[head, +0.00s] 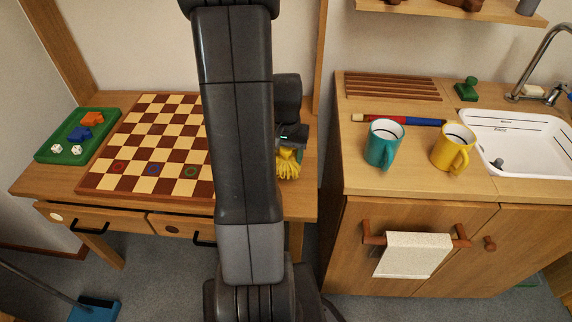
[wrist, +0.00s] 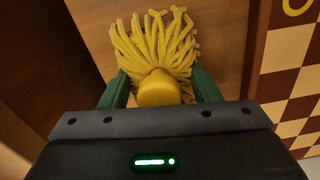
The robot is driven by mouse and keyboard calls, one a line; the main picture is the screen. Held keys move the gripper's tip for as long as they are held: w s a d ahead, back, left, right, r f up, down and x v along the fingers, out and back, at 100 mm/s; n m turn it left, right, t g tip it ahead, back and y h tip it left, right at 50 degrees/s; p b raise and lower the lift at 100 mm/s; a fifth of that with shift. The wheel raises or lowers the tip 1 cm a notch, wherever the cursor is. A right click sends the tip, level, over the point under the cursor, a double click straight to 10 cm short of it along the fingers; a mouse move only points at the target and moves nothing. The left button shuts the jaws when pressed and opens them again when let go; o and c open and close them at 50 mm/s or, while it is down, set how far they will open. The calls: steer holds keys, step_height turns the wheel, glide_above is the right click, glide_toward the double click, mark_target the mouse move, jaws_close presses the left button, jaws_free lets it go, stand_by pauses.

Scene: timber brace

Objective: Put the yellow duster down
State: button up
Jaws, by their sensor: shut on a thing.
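The yellow duster (wrist: 155,50) has a fringe of thick strands and a rounded yellow body between the fingers in the wrist view. My gripper (wrist: 158,92) has green fingers and is shut on the duster. In the head view the duster (head: 288,165) shows just right of my arm, at the right end of the wooden table (head: 305,190). My gripper (head: 290,145) is mostly hidden behind my arm there. The strands are over the bare table top beside the chessboard; I cannot tell whether they touch it.
The chessboard (head: 150,145) covers the table's middle, with a green tray (head: 78,135) of dice and small pieces to its left. Right of a gap stands a counter (head: 370,180) with a teal mug (head: 383,145), a yellow mug (head: 453,150) and a sink (head: 515,135).

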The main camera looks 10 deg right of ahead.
mark_target(286, 163)
steer(key=shift+f, duration=1.5)
steer(key=shift+f+b, duration=0.1)
steer(key=shift+b, duration=0.25)
steer(key=shift+f, duration=0.15)
steer(key=o, duration=1)
steer(key=shift+c, duration=0.2)
step_height(286, 163, up, 12)
steer(key=p, duration=0.2)
steer(key=shift+r+p, duration=0.25)
steer(key=shift+p, duration=0.1)
